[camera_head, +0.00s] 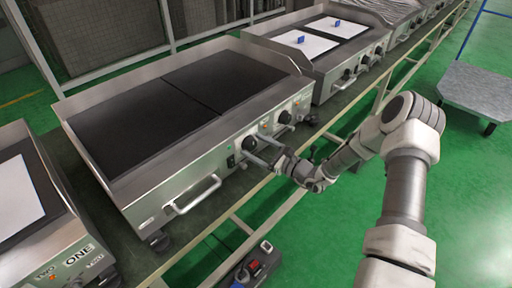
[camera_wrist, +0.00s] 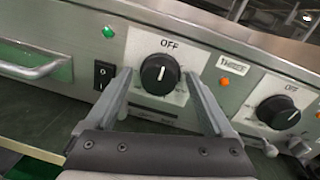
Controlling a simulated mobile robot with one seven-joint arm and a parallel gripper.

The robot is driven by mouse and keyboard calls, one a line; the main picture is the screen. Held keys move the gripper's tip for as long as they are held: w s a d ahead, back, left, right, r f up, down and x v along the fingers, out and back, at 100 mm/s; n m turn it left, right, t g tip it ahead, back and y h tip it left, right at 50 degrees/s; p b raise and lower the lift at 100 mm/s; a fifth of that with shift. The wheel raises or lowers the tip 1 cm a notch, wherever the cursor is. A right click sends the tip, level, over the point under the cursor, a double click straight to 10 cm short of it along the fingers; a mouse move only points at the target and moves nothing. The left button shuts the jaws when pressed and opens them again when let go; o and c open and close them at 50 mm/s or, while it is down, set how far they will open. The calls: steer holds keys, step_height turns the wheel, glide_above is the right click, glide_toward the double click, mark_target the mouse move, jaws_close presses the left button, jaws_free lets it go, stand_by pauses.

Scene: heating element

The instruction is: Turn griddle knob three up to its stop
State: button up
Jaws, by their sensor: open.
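In the wrist view a black round knob (camera_wrist: 160,74) sits on a steel panel under the word OFF. Its white pointer line stands nearly upright, towards OFF. A plate reading THREE (camera_wrist: 232,65) is just right of it. My gripper (camera_wrist: 159,78) is open, with one finger on each side of this knob. Whether the fingers touch it cannot be told. In the head view the gripper (camera_head: 258,153) is at the front panel of the middle griddle (camera_head: 150,182), by its left knob (camera_head: 250,143).
A second knob (camera_wrist: 278,112) is to the right, also marked OFF. A black rocker switch (camera_wrist: 103,75), a green lamp (camera_wrist: 108,32) and a bar handle (camera_wrist: 35,65) are to the left. An orange lamp (camera_wrist: 224,82) sits between the knobs. Another griddle (camera_head: 345,68) stands behind, to the right.

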steer(key=shift+c, duration=0.4)
steer(key=c, duration=1.3)
